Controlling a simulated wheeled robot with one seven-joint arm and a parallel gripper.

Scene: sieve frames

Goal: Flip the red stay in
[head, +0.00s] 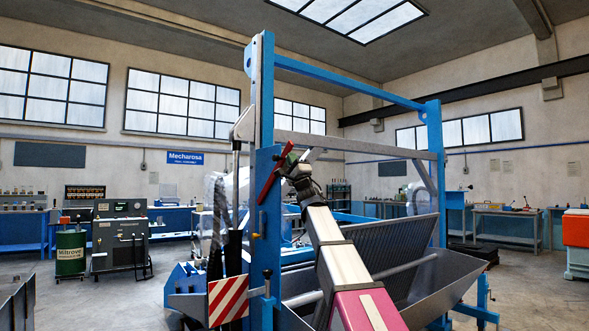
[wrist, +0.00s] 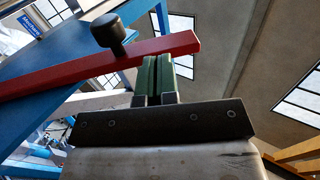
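The red stay (head: 270,183) is a flat bar on the blue upright post of the frame in the head view. It is tilted, its upper end to the right by my gripper (head: 290,160). In the wrist view the red stay (wrist: 75,72) crosses from left to upper right, with a black knob (wrist: 113,34) on it. My gripper's green fingers (wrist: 158,75) are close together with only a thin gap and nothing seen between them. Their tips overlap the stay's lower edge near its right end; I cannot tell whether they touch it.
The blue post (head: 265,230) and blue top bar (head: 350,82) frame the machine. A grey sieve tray (head: 400,250) lies behind and right of my arm. A red-and-white striped plate (head: 228,300) is at lower left. Floor is free at left, before a green drum (head: 70,255).

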